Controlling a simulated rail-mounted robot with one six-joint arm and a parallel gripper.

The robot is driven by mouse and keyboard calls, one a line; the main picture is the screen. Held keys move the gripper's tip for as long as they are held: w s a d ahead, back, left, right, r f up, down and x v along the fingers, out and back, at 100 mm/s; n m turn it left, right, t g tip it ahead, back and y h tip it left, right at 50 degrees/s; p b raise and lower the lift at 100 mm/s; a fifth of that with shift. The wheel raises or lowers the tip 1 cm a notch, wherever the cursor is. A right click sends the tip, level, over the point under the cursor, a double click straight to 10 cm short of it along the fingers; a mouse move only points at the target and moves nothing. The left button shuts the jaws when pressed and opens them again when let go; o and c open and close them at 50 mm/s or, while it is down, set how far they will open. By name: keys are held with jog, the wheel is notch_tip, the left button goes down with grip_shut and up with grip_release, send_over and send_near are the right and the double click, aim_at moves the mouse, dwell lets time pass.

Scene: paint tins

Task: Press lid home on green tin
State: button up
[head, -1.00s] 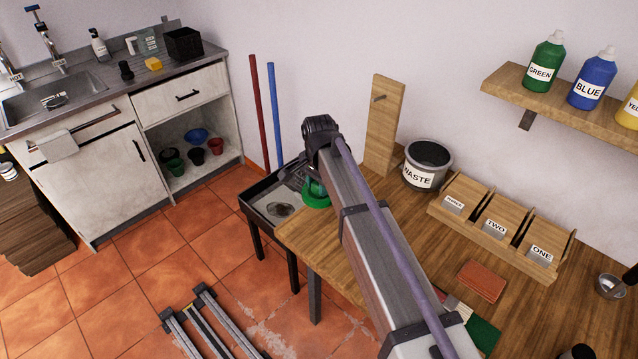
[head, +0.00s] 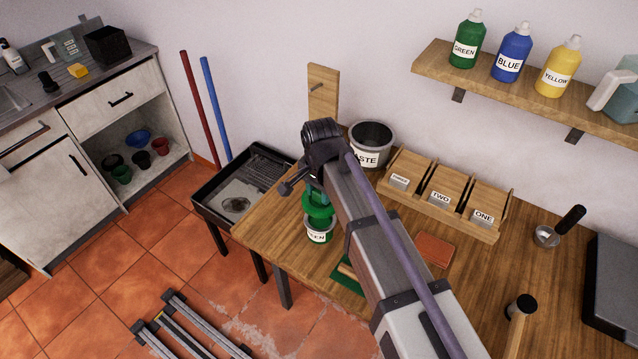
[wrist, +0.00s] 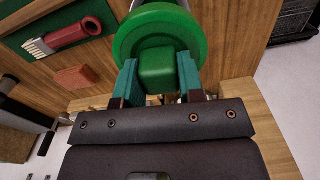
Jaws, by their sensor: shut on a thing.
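My gripper (wrist: 157,76) has its two teal fingers on either side of the square green knob (wrist: 157,68) of a round green lid (wrist: 118,42), and is shut on it. In the head view the lid (head: 317,212) is level or nearly so, directly over the green tin (head: 318,235). The tin stands upright on the table near its left edge, with a pale label ending in "EN". I cannot tell whether lid and rim touch. In the wrist view the lid hides most of the tin.
A wooden bench (head: 270,232) holds a waste bucket (head: 370,145), a rack of numbered slots (head: 440,195), a reddish-brown block (head: 435,250), a green mat (head: 345,277) and a mallet (head: 520,310). A black tray stand (head: 215,200) adjoins its left end.

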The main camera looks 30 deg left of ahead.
notch_tip(320, 180, down, 6)
jog(key=b, duration=0.5)
jog(key=shift+r+b, duration=0.1)
jog(key=shift+b, duration=0.3)
jog(key=shift+f+b, duration=1.1)
dwell(1.5)
jog(key=o, duration=0.9)
notch_tip(320, 180, up, 11)
jog(key=p, duration=1.1)
jog(key=shift+r, duration=0.1)
jog(key=shift+f, duration=0.2)
